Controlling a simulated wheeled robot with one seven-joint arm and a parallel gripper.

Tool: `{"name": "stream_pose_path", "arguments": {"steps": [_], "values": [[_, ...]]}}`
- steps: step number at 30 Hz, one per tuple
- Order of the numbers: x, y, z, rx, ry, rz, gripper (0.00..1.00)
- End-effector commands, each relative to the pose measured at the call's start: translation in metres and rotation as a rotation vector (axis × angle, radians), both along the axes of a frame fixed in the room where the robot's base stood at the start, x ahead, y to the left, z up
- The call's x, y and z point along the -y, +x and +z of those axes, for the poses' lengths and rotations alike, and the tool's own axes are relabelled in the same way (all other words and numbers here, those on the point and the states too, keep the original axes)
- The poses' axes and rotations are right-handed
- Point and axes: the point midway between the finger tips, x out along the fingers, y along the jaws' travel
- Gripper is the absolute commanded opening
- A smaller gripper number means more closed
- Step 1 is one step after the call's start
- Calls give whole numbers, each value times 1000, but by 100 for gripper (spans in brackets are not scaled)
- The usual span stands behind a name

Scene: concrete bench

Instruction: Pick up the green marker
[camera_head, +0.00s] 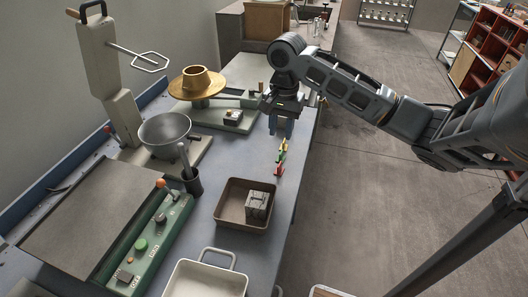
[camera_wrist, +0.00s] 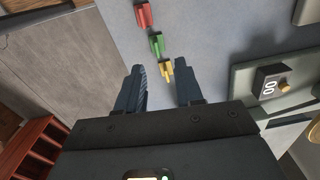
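The green marker (camera_head: 281,157) stands near the right edge of the bench, between a yellow marker (camera_head: 284,144) and a red marker (camera_head: 278,170) in a short row. In the wrist view the green marker (camera_wrist: 157,43) shows just beyond the fingertips, with the yellow marker (camera_wrist: 167,71) nearer and the red marker (camera_wrist: 144,16) farther. My gripper (camera_head: 281,134) points down above the bench at the yellow end of the row. Its fingers (camera_wrist: 160,70) are open with nothing held between them. In the wrist view the yellow marker appears between the fingertips.
A brown tray (camera_head: 229,209) with a grey block (camera_head: 257,205) sits in front of the row. A small dial box (camera_head: 233,117) on a green base lies to the left. A metal bowl (camera_head: 165,133) stands farther left. Bare bench (camera_head: 233,158) lies left of the markers.

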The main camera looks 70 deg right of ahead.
Motion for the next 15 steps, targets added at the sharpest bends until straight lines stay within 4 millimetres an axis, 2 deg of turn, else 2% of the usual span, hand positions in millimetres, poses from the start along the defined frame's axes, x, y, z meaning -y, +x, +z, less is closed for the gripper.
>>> {"name": "stream_pose_path", "arguments": {"steps": [5,15], "values": [[4,-7,-10,-21,-2,-12,36],[3,-9,-47,-20,-3,-10,36]]}}
